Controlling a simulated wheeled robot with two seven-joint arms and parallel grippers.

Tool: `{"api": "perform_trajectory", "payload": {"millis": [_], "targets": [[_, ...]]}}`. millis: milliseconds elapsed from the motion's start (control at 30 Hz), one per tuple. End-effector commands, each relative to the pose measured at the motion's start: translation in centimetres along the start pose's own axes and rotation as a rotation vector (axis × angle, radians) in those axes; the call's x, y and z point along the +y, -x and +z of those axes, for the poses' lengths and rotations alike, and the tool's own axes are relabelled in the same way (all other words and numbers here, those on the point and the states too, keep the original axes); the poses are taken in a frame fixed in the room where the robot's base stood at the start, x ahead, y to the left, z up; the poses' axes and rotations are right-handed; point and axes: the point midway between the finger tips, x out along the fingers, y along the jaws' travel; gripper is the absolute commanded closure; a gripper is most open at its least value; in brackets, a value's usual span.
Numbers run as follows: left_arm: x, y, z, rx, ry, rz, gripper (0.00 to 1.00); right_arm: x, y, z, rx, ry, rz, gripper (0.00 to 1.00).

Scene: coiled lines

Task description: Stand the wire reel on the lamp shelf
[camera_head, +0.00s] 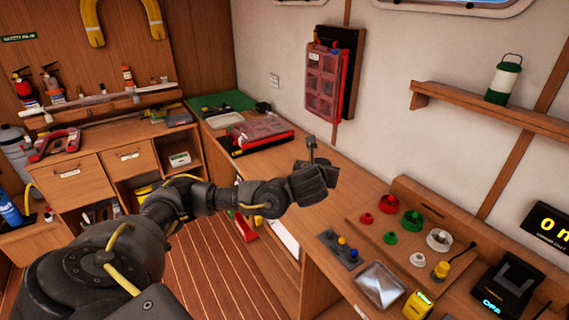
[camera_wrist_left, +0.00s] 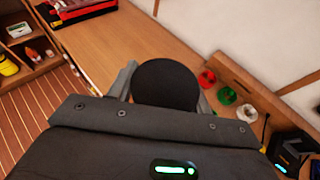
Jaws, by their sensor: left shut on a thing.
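The lamp shelf (camera_head: 480,113) is a wooden ledge on the right wall, with a green and white lantern (camera_head: 503,80) standing on it. My left gripper (camera_head: 314,170) is above the counter, left of and lower than the shelf. In the left wrist view it is shut on a dark round thing (camera_wrist_left: 165,85), whose near face hides the rest. I cannot tell whether this is the wire reel. Red (camera_head: 388,203), green (camera_head: 412,219) and white (camera_head: 438,240) reel-like pieces sit on the counter, right of the gripper. My right gripper is out of view.
The wooden counter (camera_head: 345,195) is bare near my left gripper. A red organiser case (camera_head: 262,130) lies at its far end, and a red rack (camera_head: 325,80) hangs on the wall. The shelf's left part is bare.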

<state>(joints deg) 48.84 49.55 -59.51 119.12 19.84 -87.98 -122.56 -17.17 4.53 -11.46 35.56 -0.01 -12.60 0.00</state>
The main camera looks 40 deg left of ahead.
Motion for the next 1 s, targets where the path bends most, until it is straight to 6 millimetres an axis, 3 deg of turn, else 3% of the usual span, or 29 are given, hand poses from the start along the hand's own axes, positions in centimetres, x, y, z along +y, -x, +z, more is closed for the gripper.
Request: {"api": "perform_trajectory", "payload": {"millis": [100,200,300,600,1000], "targets": [[-4.3,3.4,-0.8,0.000,-0.041,-0.131,0.82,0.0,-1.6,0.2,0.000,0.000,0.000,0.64],[-7.0,5.9,-2.4,-0.003,-0.080,-0.229,0.82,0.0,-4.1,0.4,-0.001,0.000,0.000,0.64],[-8.4,7.2,-3.9,-0.007,-0.111,-0.284,0.82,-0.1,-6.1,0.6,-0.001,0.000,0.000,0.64],[-10.1,8.4,-7.9,-0.010,-0.148,-0.365,0.82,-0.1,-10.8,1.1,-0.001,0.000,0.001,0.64],[-10.4,8.8,-8.3,-0.010,-0.156,-0.378,0.82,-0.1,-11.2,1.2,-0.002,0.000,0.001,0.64]]}}
